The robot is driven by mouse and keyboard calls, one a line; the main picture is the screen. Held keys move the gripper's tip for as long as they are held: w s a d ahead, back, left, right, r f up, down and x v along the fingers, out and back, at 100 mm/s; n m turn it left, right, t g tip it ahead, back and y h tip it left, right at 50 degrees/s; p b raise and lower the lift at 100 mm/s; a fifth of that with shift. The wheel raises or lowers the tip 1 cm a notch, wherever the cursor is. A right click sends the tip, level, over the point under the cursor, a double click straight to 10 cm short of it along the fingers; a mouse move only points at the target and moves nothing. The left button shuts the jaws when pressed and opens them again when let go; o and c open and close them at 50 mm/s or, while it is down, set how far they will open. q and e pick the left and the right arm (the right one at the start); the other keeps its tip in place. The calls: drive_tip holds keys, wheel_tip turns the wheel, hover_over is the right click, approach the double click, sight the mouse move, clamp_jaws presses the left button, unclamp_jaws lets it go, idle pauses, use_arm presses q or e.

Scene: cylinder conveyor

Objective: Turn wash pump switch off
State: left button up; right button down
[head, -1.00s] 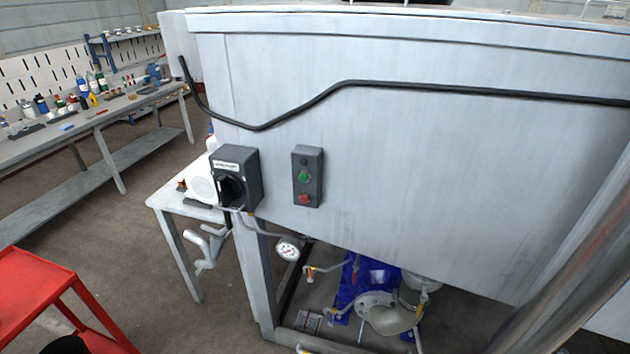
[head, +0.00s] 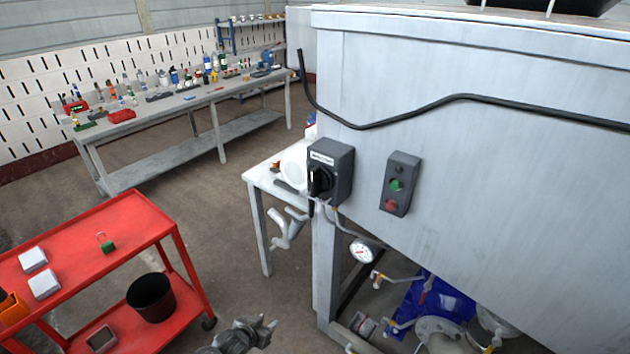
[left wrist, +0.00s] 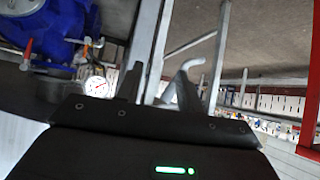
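A dark grey switch box (head: 331,170) with a white label is mounted at the left end of the grey tank panel. Its black rotary handle (head: 319,182) faces left and looks roughly upright; the label is too small to read. A push-button box (head: 399,184) with a green and a red button is to its right. My left gripper (head: 268,324) is at the bottom of the head view, well below and left of the switch. In the left wrist view its two fingers (left wrist: 160,88) stand apart with nothing between them. My right gripper is out of view.
A pressure gauge (head: 362,252), pipes and a blue pump (head: 436,302) are below the panel. A white side table (head: 258,180) stands left of the tank. A red cart (head: 130,215) holds a padlock and boxes. A workbench (head: 190,97) is behind; bare floor lies between.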

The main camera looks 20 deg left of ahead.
use_arm(q)
drive_tip(key=w+d+r+t+h, duration=0.15)
drive_tip(key=w+r, duration=0.35)
drive_tip(key=r, duration=0.5)
drive_tip(key=w+d+r+t, duration=0.15)
drive_tip(key=w+r, duration=0.35)
drive_tip(key=r, duration=0.5)
drive_tip(key=m+t+h, duration=0.3)
drive_tip(key=t+h, duration=0.1)
approach(312, 182)
drive_tip(key=shift+y, duration=0.25)
drive_tip(key=p+x, duration=0.3)
drive_tip(key=x, duration=0.6)
drive_tip(key=shift+w+d+r+p, duration=0.1)
drive_tip(key=shift+w+d+p, duration=0.1)
drive_tip(key=shift+w+p, duration=0.1)
drive_tip(key=shift+w+d, duration=0.3)
drive_tip(key=shift+w, duration=0.3)
clamp_jaws()
